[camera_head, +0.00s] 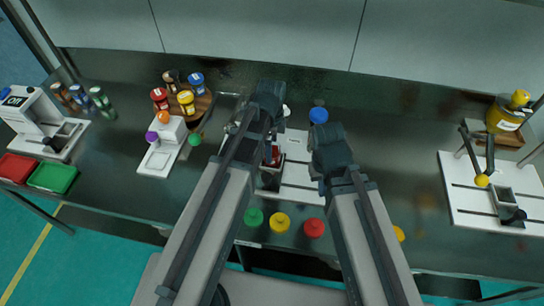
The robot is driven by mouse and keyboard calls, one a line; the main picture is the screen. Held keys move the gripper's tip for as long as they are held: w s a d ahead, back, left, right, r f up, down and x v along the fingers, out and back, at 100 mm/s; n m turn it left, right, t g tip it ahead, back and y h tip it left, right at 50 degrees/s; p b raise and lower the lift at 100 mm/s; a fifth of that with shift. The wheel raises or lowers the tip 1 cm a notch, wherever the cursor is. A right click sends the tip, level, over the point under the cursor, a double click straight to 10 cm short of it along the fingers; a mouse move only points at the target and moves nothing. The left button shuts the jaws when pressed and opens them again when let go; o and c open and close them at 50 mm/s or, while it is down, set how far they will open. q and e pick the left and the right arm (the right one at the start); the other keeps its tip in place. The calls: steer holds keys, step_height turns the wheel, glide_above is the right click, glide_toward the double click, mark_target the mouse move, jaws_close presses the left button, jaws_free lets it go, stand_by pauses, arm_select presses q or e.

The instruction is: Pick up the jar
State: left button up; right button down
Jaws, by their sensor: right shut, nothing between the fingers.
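Several jars are in view, and I cannot tell which one the task means. A yellow jar (503,116) with a yellow lid stands on a wooden board at the far right. Small jars with red (159,98), yellow (186,101) and blue (197,82) lids stand on a round wooden stand at the left back. My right gripper (322,178) is at the end of my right arm, over the middle of the bench, shut and empty, apart from the jars. My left gripper (268,112) is mostly hidden by its own arm; its fingers do not show clearly.
A white-based device (300,180) lies between my arms, partly covered. Green, yellow and red knobs (279,221) line the bench front. A white-based device (462,205) stands at right. Dark bench is clear right of centre.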

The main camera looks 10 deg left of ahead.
arm_select(q)
steer(key=f+b, duration=0.2)
steer(key=f, duration=0.1)
steer(key=f+b, duration=0.1)
steer(key=shift+w+f+b, duration=0.25)
steer(key=shift+f+b, duration=0.05)
steer(key=shift+b, duration=0.1)
arm_select(e)
step_height(320, 180, down, 4)
steer(key=shift+f, duration=0.25)
arm_select(q)
steer(key=shift+r, duration=0.1)
arm_select(e)
steer(key=shift+r, duration=0.1)
arm_select(q)
steer(key=c, duration=1.4)
steer(key=shift+r, duration=0.1)
arm_select(e)
steer(key=shift+r, duration=0.1)
